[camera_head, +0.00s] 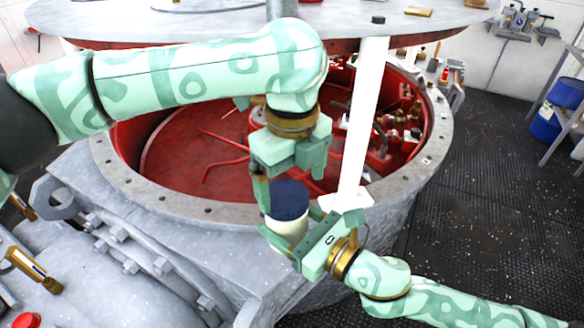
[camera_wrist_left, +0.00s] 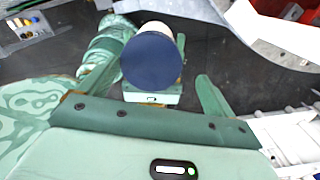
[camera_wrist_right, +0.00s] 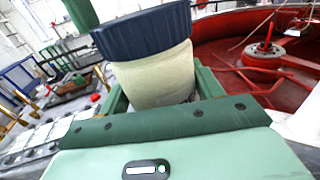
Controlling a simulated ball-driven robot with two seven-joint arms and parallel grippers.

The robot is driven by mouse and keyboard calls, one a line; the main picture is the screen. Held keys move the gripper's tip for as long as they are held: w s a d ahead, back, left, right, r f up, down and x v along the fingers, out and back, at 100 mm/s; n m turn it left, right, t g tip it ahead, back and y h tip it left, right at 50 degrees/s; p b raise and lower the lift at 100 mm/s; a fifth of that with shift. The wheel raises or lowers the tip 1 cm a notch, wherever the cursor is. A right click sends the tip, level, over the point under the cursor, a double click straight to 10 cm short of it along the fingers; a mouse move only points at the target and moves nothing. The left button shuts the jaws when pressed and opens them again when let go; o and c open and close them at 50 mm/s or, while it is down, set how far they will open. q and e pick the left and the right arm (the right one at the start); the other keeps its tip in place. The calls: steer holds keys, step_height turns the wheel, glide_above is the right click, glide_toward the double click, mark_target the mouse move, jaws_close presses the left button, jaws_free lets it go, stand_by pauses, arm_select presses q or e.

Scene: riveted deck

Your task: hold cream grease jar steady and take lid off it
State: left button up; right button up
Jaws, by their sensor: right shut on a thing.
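The cream grease jar (camera_head: 291,229) stands upright with its dark blue lid (camera_head: 289,199) on. My right gripper (camera_head: 299,233) is shut on the jar's cream body, one finger on each side; its wrist view shows the body (camera_wrist_right: 160,75) between the fingers and the lid (camera_wrist_right: 145,35) above them. My left gripper (camera_head: 288,180) points down from above, open, with a finger beside the lid. In the left wrist view the lid's flat top (camera_wrist_left: 149,57) shows beyond the palm, with one finger clear to its right. Contact between left fingers and lid cannot be told.
The jar is at the near rim of a round grey hatch (camera_head: 205,208) with a red interior (camera_head: 165,160). A white upright (camera_head: 364,120) stands close to its right. Bolted grey metalwork (camera_head: 140,255) lies at front left. Dark floor (camera_head: 490,190) is open at right.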

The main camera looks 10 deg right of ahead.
arm_select(q)
steer(key=shift+s+f, duration=0.1)
steer(key=shift+f, duration=0.3)
steer(key=c, duration=1)
steer(key=n, duration=0.5)
steer(key=shift+d+n, duration=0.1)
steer(key=shift+n, duration=0.3)
steer(key=shift+w+r, duration=0.15)
steer(key=shift+w, duration=0.05)
steer(key=shift+r, duration=0.65)
steer(key=shift+w+r, duration=0.1)
steer(key=shift+r, duration=0.5)
steer(key=c, duration=0.4)
steer(key=shift+o, duration=0.2)
